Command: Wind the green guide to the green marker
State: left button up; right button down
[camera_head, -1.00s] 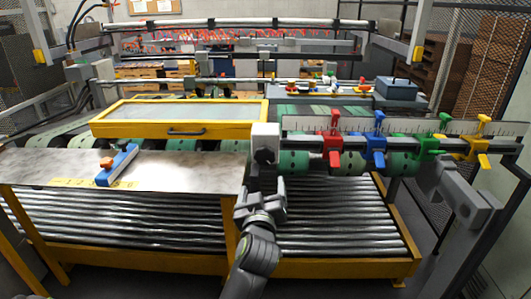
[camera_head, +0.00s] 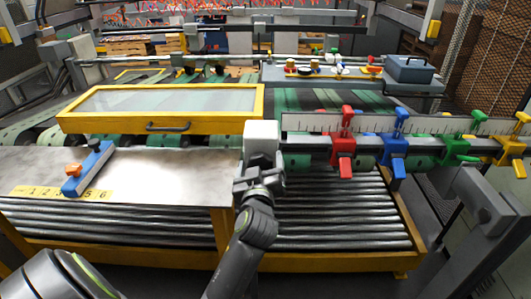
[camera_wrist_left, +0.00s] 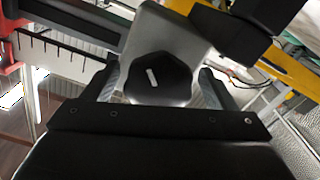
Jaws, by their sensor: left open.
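The green guide (camera_head: 458,147) hangs on the rail at the right, between the blue and yellow guides. A green T-shaped piece (camera_head: 476,122) stands just above it at the white scale; I cannot tell whether this is the marker or part of the guide. A grey end block (camera_head: 262,134) sits at the rail's left end. My left gripper (camera_head: 258,180) is open, just in front of and below this block. In the left wrist view, a black knob with a white mark (camera_wrist_left: 152,77) lies between its spread fingers, not clamped. My right gripper is out of view.
A red guide (camera_head: 342,150), a blue guide (camera_head: 393,150) and a yellow guide (camera_head: 507,150) share the rail. A metal table (camera_head: 165,175) with a blue block (camera_head: 88,168) and a yellow-framed cover (camera_head: 160,104) lie to the left. Rollers (camera_head: 335,215) run below.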

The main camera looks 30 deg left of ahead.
pick_arm(q)
jog(key=shift+w+a, duration=0.1)
jog(key=shift+w, duration=0.05)
jog(key=shift+s+d+r, duration=0.25)
jog(key=shift+s, duration=0.15)
jog(key=shift+c, duration=2.9)
jog(key=c, duration=0.4)
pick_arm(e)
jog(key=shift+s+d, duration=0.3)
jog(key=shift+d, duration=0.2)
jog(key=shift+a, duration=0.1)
